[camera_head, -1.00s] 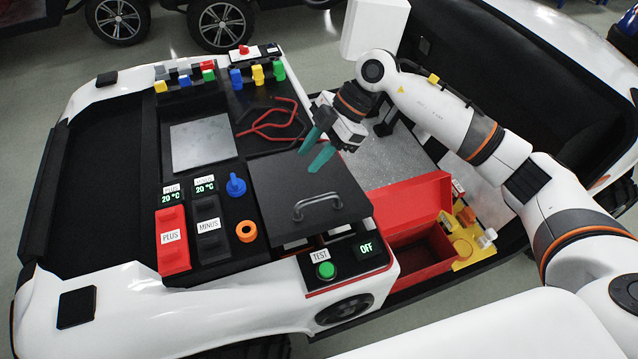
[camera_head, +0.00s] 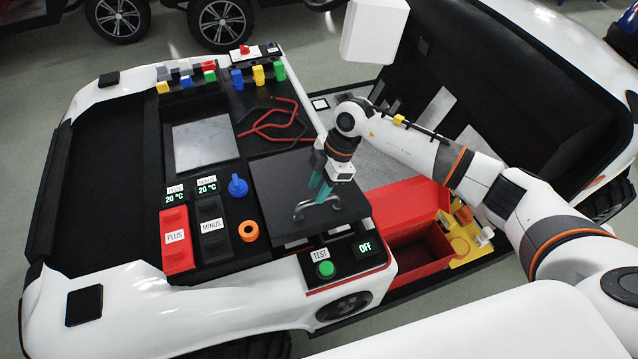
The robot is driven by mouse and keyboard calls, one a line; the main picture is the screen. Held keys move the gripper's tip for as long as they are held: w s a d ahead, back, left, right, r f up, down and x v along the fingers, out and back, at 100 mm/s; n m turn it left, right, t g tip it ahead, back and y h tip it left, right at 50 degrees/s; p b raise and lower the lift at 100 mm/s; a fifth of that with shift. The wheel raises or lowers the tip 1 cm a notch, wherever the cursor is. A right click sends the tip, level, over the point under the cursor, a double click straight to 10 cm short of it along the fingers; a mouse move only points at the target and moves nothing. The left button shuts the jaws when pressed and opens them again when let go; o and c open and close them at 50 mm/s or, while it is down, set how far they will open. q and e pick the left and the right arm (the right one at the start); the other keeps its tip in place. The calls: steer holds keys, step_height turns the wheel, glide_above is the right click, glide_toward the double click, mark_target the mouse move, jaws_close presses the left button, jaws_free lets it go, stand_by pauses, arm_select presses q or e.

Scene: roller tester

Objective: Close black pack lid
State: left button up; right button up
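A flat black lid (camera_head: 278,187) with a grey bar handle (camera_head: 302,209) lies on the right part of the console, behind the TEST button. Its front edge appears raised, with a gap under it. My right gripper (camera_head: 320,190) points down over the lid, its teal fingers at the handle. The fingers overlap in this view, so I cannot tell whether they touch or grip the handle. A black pack marked MINUS (camera_head: 212,227) sits next to a red pack marked PLUS (camera_head: 175,238) on the left. My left gripper is not in view.
An open red box (camera_head: 408,243) stands right of the lid, beside a yellow tray (camera_head: 466,240). A green TEST button (camera_head: 326,269) and an OFF display (camera_head: 366,247) are in front. Red cables (camera_head: 268,132) lie behind the lid.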

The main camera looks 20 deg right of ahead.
steer(key=shift+f, duration=0.15)
steer(key=shift+c, duration=0.3)
jaws_close()
stand_by(1.1)
steer(key=shift+o, duration=0.3)
jaws_free()
steer(key=b+v, duration=0.2)
steer(key=v, duration=1)
